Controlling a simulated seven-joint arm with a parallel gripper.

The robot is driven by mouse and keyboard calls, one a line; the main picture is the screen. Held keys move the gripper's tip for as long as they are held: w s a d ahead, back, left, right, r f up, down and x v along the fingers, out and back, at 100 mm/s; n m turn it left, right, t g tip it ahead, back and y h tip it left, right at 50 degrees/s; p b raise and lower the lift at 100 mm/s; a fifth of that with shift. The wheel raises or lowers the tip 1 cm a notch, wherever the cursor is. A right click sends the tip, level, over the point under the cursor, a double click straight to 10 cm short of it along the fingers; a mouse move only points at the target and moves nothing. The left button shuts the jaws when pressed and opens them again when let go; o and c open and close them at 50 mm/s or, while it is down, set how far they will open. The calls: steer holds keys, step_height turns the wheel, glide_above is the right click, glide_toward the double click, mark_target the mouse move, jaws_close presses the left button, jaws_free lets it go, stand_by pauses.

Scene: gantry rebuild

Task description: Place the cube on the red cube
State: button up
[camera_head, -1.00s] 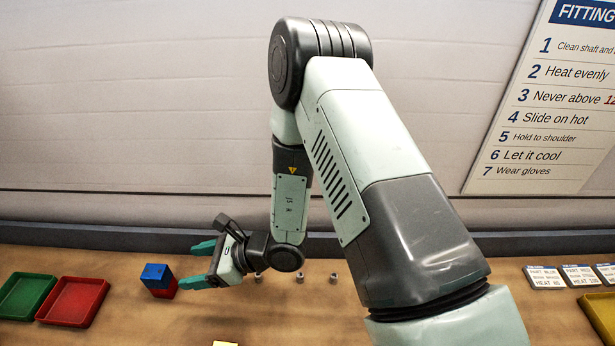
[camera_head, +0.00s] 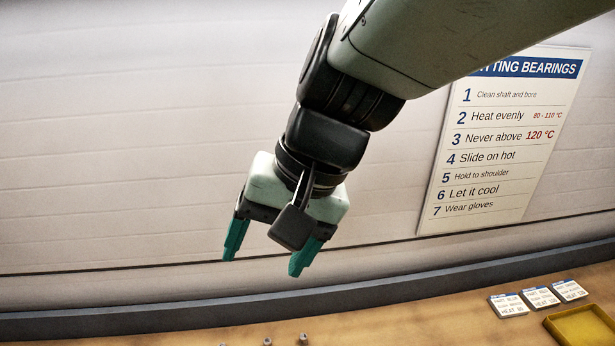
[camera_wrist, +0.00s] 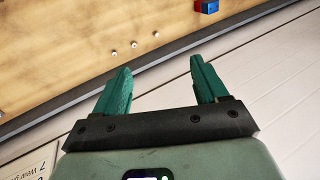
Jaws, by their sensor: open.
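The blue cube (camera_wrist: 213,7) and the red cube (camera_wrist: 204,6) show small and close together at the top edge of the wrist view; their exact contact is too small to tell there. Both are out of the head view. My gripper (camera_head: 262,265) is raised in front of the wall, fingers pointing down, open. In the wrist view my gripper (camera_wrist: 160,64) has nothing between its green fingers and is well away from the cubes.
Small grey cylindrical parts (camera_wrist: 134,44) stand on the wooden table (camera_wrist: 60,50). A yellow tray (camera_head: 585,325) and several label cards (camera_head: 541,297) lie at the right. A dark rail (camera_head: 400,280) runs along the back wall, below a sign (camera_head: 505,140).

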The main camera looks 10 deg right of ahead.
steer(key=s+d+r+t+h, duration=0.1)
steer(key=d+r+t+h, duration=0.1)
steer(key=d, duration=0.3)
steer(key=s+d+r+n+t+h, duration=0.1)
steer(key=s+d+r+t+h, duration=0.1)
steer(key=d, duration=0.3)
steer(key=shift+s+d+r+t, duration=0.25)
steer(key=shift+d+r+t, duration=0.1)
steer(key=shift+r, duration=0.45)
